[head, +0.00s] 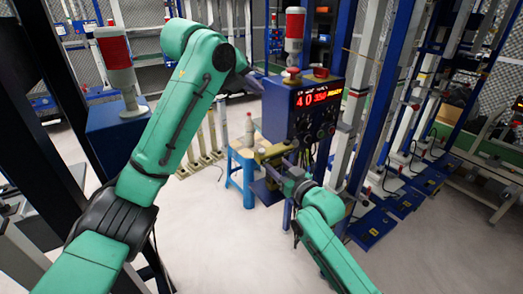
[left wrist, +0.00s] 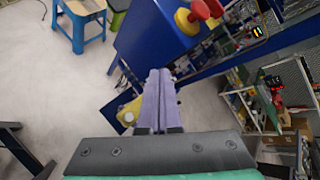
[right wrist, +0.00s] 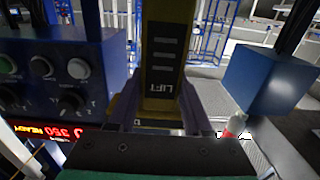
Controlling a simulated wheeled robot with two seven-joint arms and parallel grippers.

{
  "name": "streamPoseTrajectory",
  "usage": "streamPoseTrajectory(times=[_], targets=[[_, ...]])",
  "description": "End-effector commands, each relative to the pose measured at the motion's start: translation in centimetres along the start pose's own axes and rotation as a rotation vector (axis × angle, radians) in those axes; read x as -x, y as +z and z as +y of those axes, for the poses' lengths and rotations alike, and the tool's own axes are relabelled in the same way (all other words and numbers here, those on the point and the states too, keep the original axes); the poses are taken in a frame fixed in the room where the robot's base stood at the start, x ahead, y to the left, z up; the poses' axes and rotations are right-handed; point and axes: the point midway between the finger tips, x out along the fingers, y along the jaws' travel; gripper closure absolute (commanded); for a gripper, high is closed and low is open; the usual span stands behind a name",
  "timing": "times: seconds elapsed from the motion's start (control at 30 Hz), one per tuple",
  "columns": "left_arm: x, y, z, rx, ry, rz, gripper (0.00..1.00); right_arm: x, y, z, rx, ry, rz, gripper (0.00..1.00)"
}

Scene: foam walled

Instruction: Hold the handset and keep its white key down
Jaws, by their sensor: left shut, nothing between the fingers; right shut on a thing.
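The yellow handset (right wrist: 165,45), marked LIFT, stands between the fingers of my right gripper (right wrist: 160,115) in the right wrist view. In the head view the handset (head: 274,151) shows small, in front of the blue control box, with my right gripper (head: 274,168) shut on it. My left gripper (left wrist: 156,98) is shut and empty. In the head view the left gripper (head: 254,84) is up beside the box's upper left, apart from the handset. A yellow part of the handset (left wrist: 128,112) shows beyond its fingers. I cannot make out the white key.
The blue control box (head: 290,110) carries knobs, a red lit display and a red push button (head: 291,75). A red-and-white beacon (head: 295,28) stands behind it. The floor in front is clear.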

Motion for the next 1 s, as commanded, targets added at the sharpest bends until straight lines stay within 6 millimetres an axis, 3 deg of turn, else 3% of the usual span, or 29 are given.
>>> streamPoseTrajectory(times=[0.1,0.2,0.67,1.0], targets=[[0.1,-3.5,0.5,-0.070,0.014,0.149,1.00,0.0,0.1,0.0,-0.001,0.000,-0.002,1.00],[0.2,-5.0,0.8,-0.104,0.018,0.214,1.00,0.0,0.1,0.0,0.000,0.000,-0.002,1.00],[-0.1,-5.6,1.2,-0.109,0.020,0.227,1.00,0.0,0.1,0.0,0.000,0.000,-0.002,1.00],[-2.8,-8.5,4.0,-0.108,0.021,0.227,1.00,0.0,0.1,0.0,0.000,0.000,-0.002,1.00]])
